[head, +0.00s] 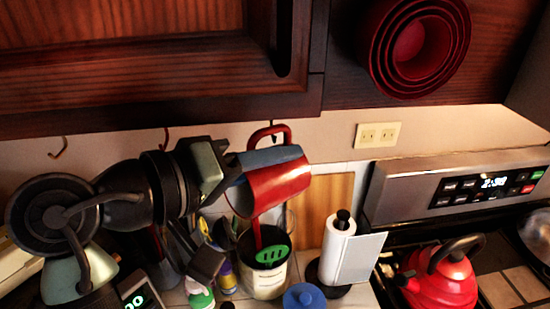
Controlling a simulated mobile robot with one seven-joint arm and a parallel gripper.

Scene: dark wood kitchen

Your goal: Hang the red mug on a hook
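The red mug (283,187) is tilted on its side under the cabinet, with its handle (270,131) pointing up. My gripper (262,165) reaches it from the left, with a blue finger lying across the mug's upper side; the other finger is mostly hidden. It appears shut on the mug. A dark hook (273,135) shows at the handle's opening. I cannot tell whether the handle rests on it. Two other hooks, one reddish (166,138) and one brown (60,149), stand empty under the cabinet to the left.
Below the mug are a utensil crock (264,284) with a green slotted spatula (271,257), a blue-lidded item (304,297) and a paper towel roll (338,245). A red kettle (442,280) stands on the stove at right. The wooden cabinet (180,110) is close above.

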